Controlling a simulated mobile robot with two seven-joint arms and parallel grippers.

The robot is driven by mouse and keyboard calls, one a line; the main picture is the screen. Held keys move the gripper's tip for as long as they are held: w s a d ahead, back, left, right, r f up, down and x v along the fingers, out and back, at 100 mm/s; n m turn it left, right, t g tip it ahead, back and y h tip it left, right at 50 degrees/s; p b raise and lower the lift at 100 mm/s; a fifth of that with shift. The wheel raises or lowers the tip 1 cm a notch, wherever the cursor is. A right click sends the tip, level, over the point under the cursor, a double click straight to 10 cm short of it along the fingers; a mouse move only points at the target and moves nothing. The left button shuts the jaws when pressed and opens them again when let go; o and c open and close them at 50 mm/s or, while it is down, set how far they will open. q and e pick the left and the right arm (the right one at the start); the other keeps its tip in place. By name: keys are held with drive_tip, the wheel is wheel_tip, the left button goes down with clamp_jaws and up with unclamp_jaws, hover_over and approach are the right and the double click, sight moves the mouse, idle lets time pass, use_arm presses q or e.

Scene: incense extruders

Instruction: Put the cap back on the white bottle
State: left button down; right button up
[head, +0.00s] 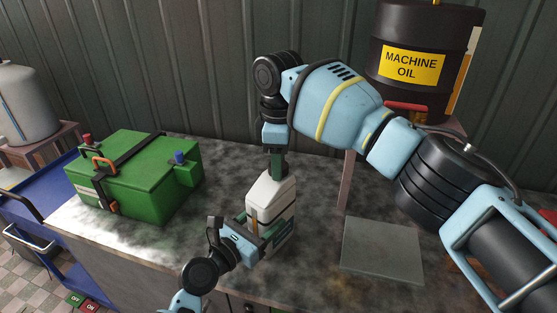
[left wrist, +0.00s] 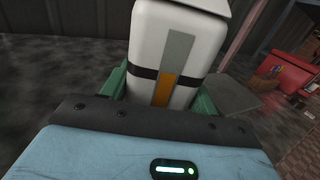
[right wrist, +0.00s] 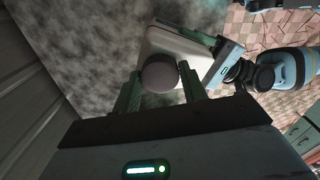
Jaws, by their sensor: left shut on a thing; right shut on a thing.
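The white bottle (head: 268,192) stands upright on the dark worktop, with a black band and a grey and orange stripe in the left wrist view (left wrist: 200,50). My left gripper (head: 262,240) is shut around its lower body from the front. My right gripper (head: 278,168) points down over the bottle's top and is shut on the round dark cap (right wrist: 160,74). In the right wrist view the cap lies between the fingers, over the bottle's white shoulder (right wrist: 185,52). Whether the cap touches the neck cannot be told, as the fingers and cap hide it.
A green box (head: 150,195) with straps stands left on the worktop (head: 210,265). A flat grey plate (head: 382,250) lies to the right of the bottle. A black machine oil barrel (head: 425,40) stands behind. A blue cart (head: 30,215) is at far left.

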drive_tip(key=m, duration=1.1)
drive_tip(key=o, duration=1.2)
wheel_tip(320, 180, up, 12)
drive_tip(key=shift+f, duration=0.1)
